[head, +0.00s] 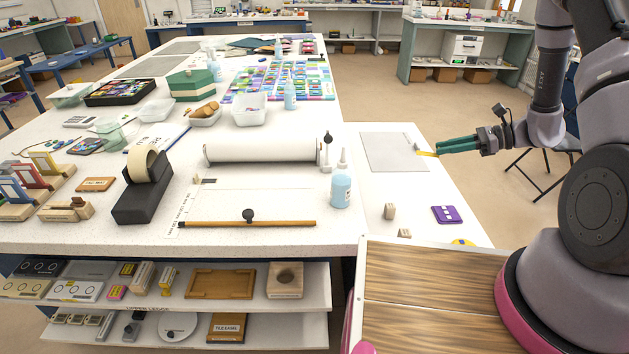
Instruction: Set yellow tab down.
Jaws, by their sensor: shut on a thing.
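The yellow tab (426,154) is a small flat yellow strip at the tips of my gripper's green fingers. My gripper (440,149) reaches in from the right and is shut on the tab. The tab is at the right edge of a pale grey sheet (392,152) on the white worktop. I cannot tell whether the tab touches the sheet or the table, or is held just above. The fingertips partly cover its near end.
The worktop between sheet and block is clear.

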